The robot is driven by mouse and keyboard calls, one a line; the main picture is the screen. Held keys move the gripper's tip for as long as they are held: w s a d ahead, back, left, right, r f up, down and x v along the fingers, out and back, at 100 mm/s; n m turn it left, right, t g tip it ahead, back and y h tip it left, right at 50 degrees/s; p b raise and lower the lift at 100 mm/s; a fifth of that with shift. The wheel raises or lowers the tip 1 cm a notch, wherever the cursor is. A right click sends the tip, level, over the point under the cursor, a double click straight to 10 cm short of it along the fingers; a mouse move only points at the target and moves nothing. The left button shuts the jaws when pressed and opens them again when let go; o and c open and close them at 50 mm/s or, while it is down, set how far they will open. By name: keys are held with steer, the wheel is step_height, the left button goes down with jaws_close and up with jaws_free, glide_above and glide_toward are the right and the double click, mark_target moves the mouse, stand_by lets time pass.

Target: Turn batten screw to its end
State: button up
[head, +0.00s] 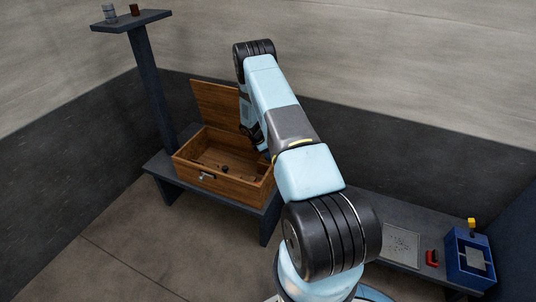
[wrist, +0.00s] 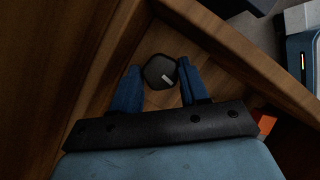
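In the wrist view a dark, rounded, faceted knob with a pale mark (wrist: 158,66), apparently the batten screw, lies between the two blue fingers of my gripper (wrist: 159,82), by a corner of wooden boards. The right finger looks close to or against the knob; a thin gap seems to show at the left finger. I cannot tell whether they grip it. In the head view my gripper (head: 262,146) reaches down at the right back of the open wooden box (head: 222,188), mostly hidden by my arm. The screw cannot be made out there.
The box lid (head: 214,103) stands raised at the back. A dark round piece (head: 224,168) shows inside the box. The dark bench (head: 160,166) carries the box; a post with a shelf (head: 130,20) rises behind. A blue bin (head: 470,262) and red object (head: 432,258) are at right.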

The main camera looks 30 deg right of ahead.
steer(key=c, duration=0.6)
steer(key=shift+w+r+m+g, duration=0.15)
steer(key=shift+m+g, duration=0.25)
steer(key=shift+m, duration=0.8)
steer(key=o, duration=0.8)
steer(key=shift+w, duration=0.1)
steer(key=v, duration=1.3)
steer(key=shift+d+r, duration=0.15)
steer(key=shift+r, duration=0.15)
